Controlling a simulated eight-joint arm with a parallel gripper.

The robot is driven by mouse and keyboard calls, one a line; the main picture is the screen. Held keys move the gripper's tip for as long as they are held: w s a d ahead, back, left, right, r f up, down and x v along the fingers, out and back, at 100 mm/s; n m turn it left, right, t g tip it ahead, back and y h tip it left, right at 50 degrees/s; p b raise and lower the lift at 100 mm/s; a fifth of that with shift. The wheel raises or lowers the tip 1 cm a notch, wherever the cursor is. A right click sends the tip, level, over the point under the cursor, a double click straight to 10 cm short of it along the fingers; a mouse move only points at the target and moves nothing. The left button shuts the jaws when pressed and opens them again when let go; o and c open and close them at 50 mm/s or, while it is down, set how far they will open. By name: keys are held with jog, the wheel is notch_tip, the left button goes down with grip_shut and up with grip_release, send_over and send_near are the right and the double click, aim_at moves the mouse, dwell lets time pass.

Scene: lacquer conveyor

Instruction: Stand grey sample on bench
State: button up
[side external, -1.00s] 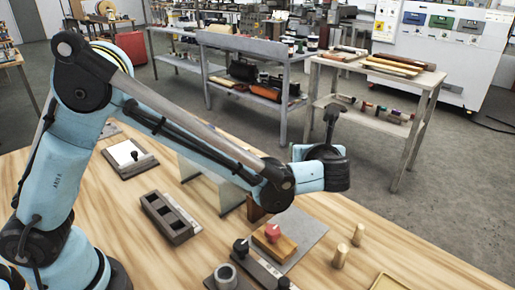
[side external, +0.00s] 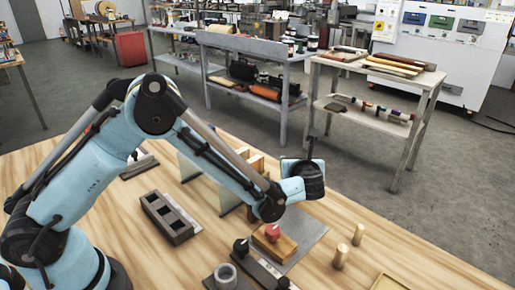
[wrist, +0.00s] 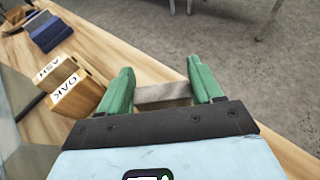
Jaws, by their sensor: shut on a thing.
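My gripper (wrist: 161,82) has two green fingers shut on a grey, wood-grained sample (wrist: 165,94), which lies across between them in the wrist view. Part of the sample is hidden by the gripper body, and I cannot tell its full length. In the side external view my wrist hides the fingers and the sample. The wooden bench (side external: 325,215) lies below. To the left of the gripper in the wrist view stand wooden blocks with labels reading ASH (wrist: 50,72) and OAK (wrist: 72,92). I see no contact between them and the held sample.
A wooden block with a red knob (side external: 273,232) sits on a grey mat (side external: 310,232). Two wooden pegs (side external: 358,235) stand to its right. A dark tray with compartments (side external: 192,222) lies left. A dark blue block (wrist: 50,34) shows in the wrist view.

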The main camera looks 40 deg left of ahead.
jog(key=shift+f, duration=0.15)
jog(key=o, duration=1.4)
jog(key=shift+c, duration=0.2)
